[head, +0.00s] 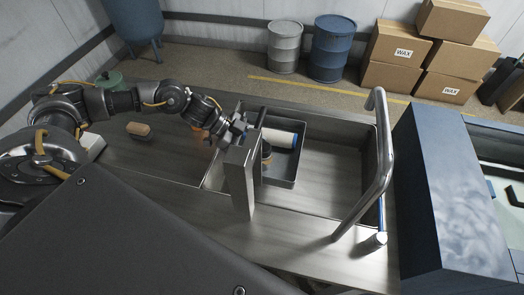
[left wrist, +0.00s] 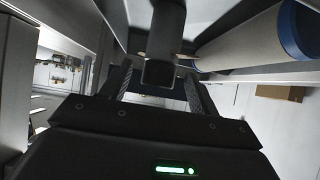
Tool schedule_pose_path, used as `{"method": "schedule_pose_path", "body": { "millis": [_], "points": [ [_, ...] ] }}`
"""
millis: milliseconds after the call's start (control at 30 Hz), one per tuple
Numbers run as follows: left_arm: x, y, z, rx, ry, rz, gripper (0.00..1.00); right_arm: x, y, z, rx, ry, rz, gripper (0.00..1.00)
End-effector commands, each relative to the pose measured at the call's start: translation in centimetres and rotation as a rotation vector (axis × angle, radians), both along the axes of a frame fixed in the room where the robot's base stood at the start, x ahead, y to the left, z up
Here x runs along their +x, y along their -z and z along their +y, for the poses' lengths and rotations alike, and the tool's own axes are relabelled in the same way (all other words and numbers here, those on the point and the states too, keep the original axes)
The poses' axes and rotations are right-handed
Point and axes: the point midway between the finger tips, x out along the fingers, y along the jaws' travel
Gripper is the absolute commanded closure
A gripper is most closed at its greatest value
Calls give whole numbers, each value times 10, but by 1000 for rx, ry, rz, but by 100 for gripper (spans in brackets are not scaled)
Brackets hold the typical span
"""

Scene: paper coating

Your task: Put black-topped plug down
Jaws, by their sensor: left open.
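My left gripper (head: 240,126) is at the upper end of an upright grey metal panel (head: 242,180), beside a grey tray (head: 284,182). In the left wrist view its fingers (left wrist: 160,85) are apart, with a dark squared piece (left wrist: 163,45) between or just beyond their tips. I cannot tell whether they touch it. A small dark-topped piece with a tan-orange body (head: 266,155) shows beside the panel, partly hidden by it; it may be the black-topped plug. My right gripper is not in view.
A white roll with a blue end (head: 279,139) lies in the tray; it also shows in the left wrist view (left wrist: 240,45). A bent metal pipe (head: 383,150) rises to the right. A tan cylinder (head: 138,129) lies on the left bench. The basin floor (head: 330,175) right of the tray is clear.

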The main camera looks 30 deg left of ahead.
Motion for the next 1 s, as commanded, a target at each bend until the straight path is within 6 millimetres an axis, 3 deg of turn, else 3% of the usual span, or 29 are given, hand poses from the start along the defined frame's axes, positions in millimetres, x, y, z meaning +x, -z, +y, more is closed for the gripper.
{"method": "schedule_pose_path", "body": {
  "millis": [200, 400, 1000],
  "points": [
    [-10, -25, 40, 3, -4, -3, 39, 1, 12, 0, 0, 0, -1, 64],
    [-17, -43, 62, 1, -1, -2, 39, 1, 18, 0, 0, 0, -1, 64],
    [-20, -51, 71, 0, 0, 0, 39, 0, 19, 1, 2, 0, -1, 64]
  ]
}}
